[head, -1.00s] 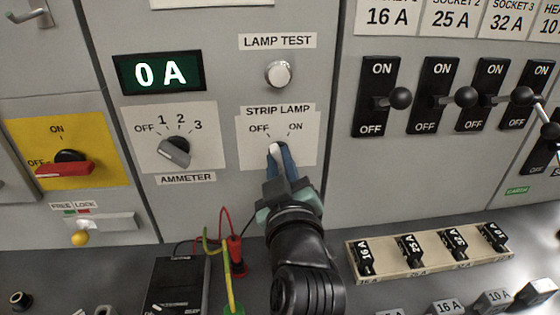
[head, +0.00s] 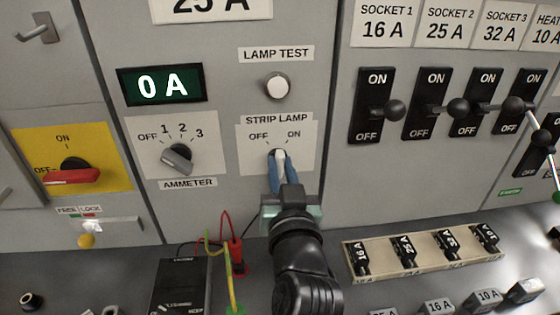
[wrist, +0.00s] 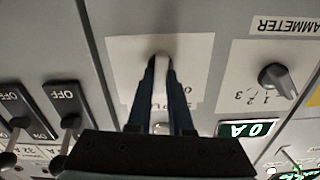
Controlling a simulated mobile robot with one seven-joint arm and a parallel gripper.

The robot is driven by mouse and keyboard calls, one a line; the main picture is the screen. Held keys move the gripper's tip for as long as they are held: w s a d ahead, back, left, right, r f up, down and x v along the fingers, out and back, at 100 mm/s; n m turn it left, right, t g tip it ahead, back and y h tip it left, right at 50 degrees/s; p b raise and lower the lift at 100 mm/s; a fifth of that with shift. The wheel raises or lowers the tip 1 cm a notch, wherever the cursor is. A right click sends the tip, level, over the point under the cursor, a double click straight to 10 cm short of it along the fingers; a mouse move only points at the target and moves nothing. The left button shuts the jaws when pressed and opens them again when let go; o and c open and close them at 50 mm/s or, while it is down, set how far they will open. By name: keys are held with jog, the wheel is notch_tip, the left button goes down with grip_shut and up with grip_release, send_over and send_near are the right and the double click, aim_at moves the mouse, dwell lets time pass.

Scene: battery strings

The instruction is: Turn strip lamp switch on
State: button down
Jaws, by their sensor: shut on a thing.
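The strip lamp switch (head: 280,157) is a white-handled knob on a pale plate (head: 305,158) marked OFF on the left and ON on the right. Its handle stands about upright in the head view, between the two marks; I cannot tell its exact setting. My gripper (head: 279,163) comes from below with its blue fingers on both sides of the handle and is shut on it. In the wrist view, the dark fingers of my gripper (wrist: 163,80) flank the white handle (wrist: 162,68), and the wrist body hides part of the plate.
The lamp test button (head: 277,86) is above. The ammeter knob (head: 177,158) is to the left, under a display (head: 162,86) reading 0 A. Black socket switches (head: 372,106) with ball levers are to the right. Red and yellow leads (head: 227,262) hang at lower left.

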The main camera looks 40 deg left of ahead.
jog(key=shift+d+m+p, duration=0.1)
jog(key=shift+m+p, duration=0.9)
jog(key=shift+m, duration=1.2)
jog(key=shift+f, duration=0.1)
jog(key=c, duration=0.8)
grip_release()
jog(key=b+v, duration=0.3)
jog(key=v, duration=1)
